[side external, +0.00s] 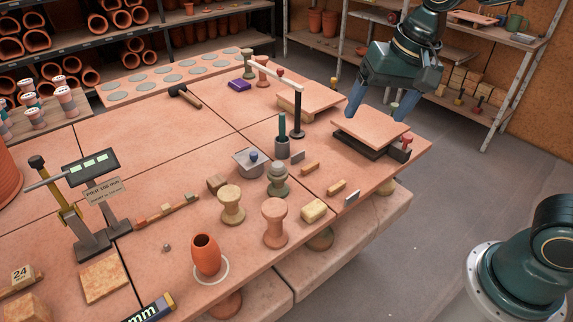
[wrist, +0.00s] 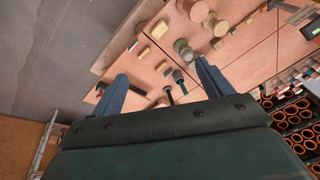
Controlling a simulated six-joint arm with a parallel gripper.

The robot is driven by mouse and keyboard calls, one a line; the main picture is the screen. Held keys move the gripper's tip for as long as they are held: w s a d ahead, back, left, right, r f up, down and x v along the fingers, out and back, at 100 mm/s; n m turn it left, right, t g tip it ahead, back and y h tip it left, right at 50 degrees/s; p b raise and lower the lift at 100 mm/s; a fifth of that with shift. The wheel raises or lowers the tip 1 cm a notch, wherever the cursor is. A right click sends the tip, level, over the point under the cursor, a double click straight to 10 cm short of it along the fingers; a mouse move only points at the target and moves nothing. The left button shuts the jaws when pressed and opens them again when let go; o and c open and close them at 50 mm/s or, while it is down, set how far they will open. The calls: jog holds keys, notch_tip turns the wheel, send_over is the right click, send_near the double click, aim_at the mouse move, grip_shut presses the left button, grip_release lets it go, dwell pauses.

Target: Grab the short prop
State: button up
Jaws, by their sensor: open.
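Three spool-shaped props stand upright near the table's middle front: a grey-green one (side external: 277,180), a tan one (side external: 231,205) and a pinkish one (side external: 274,222). The tan and grey-green ones look shorter than the pinkish one; I cannot tell for sure which is shortest. In the wrist view the grey-green prop (wrist: 183,48), tan prop (wrist: 215,23) and pinkish prop (wrist: 197,11) show at the top, beyond my fingers. My gripper (side external: 375,115) is open and empty, fingers down, above the right end of the table, well right of the props. It also shows in the wrist view (wrist: 162,72).
A clay slab on a dark stand (side external: 366,134) lies below my gripper. A black post with a pale arm (side external: 298,112) and a grey cup with a green tool (side external: 282,146) stand between gripper and props. A terracotta vase (side external: 206,256) stands at the front.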

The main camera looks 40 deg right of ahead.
jog(key=w+a+f+m+g, duration=0.2)
jog(key=w+a+f+m, duration=0.2)
jog(key=w+a+f, duration=0.4)
jog(key=m+g, duration=0.1)
jog(key=m, duration=0.3)
send_over(275, 206)
jog(key=shift+h, duration=0.3)
notch_tip(275, 206, down, 11)
jog(key=shift+a+r, duration=0.1)
jog(key=shift+f, duration=4.3)
jog(key=shift+f, duration=0.15)
jog(key=shift+s+a+f, duration=0.1)
jog(key=shift+a+f, duration=0.05)
jog(key=shift+f, duration=2.3)
jog(key=shift+c, duration=0.5)
jog(key=c, duration=1.1)
